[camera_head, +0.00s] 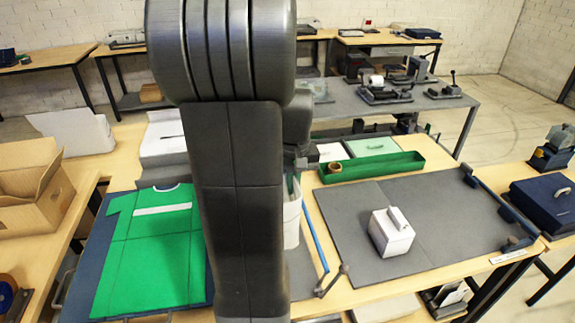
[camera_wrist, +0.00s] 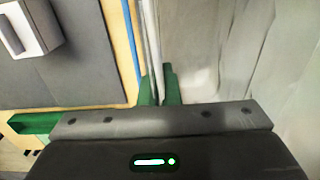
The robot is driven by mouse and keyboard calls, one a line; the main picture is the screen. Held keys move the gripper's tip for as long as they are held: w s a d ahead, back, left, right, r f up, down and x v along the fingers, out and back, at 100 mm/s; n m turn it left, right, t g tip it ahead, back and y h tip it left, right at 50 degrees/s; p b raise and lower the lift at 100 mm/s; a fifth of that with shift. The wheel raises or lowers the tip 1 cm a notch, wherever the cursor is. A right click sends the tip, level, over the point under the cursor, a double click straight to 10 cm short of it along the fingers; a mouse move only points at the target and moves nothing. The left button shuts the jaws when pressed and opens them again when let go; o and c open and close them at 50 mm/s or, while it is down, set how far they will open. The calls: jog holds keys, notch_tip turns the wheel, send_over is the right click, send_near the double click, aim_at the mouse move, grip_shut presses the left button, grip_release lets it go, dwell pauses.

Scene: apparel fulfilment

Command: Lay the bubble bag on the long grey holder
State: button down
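My gripper (camera_wrist: 158,88) has green fingers close together around a thin white sheet (camera_wrist: 154,40), seen edge-on in the wrist view. In the head view a white, bag-like piece (camera_head: 291,222) hangs below the gripper, partly hidden by my arm; it looks like the bubble bag. A large pale surface fills the right of the wrist view; I cannot tell what it is. A narrow grey surface (camera_head: 302,284) shows just right of my arm, mostly hidden. I cannot tell whether it is the long grey holder.
A grey board (camera_head: 345,215) on the right carries a white block (camera_head: 392,232) with a handle. A green tray (camera_head: 400,165) lies behind. A green shirt (camera_head: 150,250) lies flat left; an open carton (camera_head: 30,190) stands far left.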

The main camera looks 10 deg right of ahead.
jog(key=f+b, duration=0.4)
jog(key=f, duration=0.1)
jog(key=f+b, duration=0.5)
jog(key=f, duration=0.1)
jog(key=shift+w+f, duration=0.2)
jog(key=shift+f, duration=0.05)
dwell(0.3)
jog(key=c, duration=1)
grip_release()
notch_tip(320, 180, up, 7)
jog(key=p, duration=0.6)
jog(key=shift+r, duration=0.1)
